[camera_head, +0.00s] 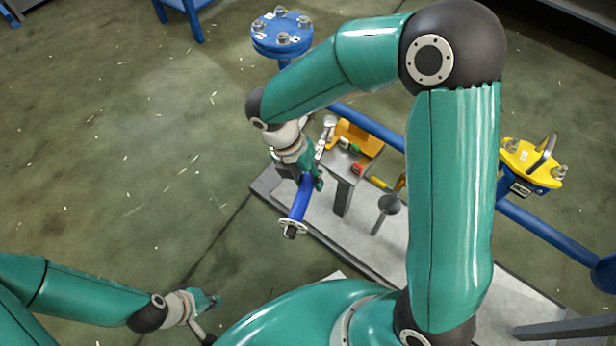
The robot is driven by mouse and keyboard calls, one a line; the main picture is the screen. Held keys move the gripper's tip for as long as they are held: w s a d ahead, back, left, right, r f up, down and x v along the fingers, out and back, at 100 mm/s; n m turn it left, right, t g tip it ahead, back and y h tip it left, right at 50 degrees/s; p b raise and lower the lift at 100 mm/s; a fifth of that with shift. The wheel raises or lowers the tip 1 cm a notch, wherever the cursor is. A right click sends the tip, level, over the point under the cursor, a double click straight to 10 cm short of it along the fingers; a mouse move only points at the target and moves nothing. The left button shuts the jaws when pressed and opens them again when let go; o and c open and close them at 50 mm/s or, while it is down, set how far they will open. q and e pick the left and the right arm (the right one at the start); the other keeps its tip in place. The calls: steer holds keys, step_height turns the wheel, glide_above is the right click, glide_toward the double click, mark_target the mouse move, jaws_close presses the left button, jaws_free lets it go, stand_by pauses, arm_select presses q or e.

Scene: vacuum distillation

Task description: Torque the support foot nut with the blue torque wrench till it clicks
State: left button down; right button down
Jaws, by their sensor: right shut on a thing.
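My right gripper (308,179) is shut around a blue bar, which looks like the blue torque wrench (300,202). The bar slants down from the fingers to a pale ring with a dark end. A silvery piece (328,127) shows above the fingers; I cannot tell whether it is the wrench's head. The gripper is beside a small grey stand and above the edge of the grey base. I cannot make out the support foot nut. My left gripper (212,317) is low at the left with its fingers apart and nothing between them.
The grey stand (342,170) carries an orange block (356,137) and small red and green things. A grey post with a round top (388,204) stands nearby. A blue pipe (545,229), blue flange (282,36) and yellow-topped flange (530,160) surround it. Floor at left is clear.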

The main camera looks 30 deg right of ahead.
steer(key=shift+r+p, duration=0.1)
steer(key=shift+p, duration=0.2)
steer(key=shift+f+b, duration=0.9)
steer(key=shift+f, duration=0.85)
stand_by(0.6)
stand_by(0.4)
steer(key=s+d+n+t+p, duration=0.1)
steer(key=s+d+n, duration=0.1)
steer(key=d+n, duration=0.4)
steer(key=s+d+n+t+p, duration=0.2)
steer(key=d+n, duration=0.4)
steer(key=d, duration=0.5)
steer(key=shift+s+f+n+t+h, duration=0.2)
steer(key=shift+s+n+t+h, duration=0.1)
steer(key=shift+s, duration=0.2)
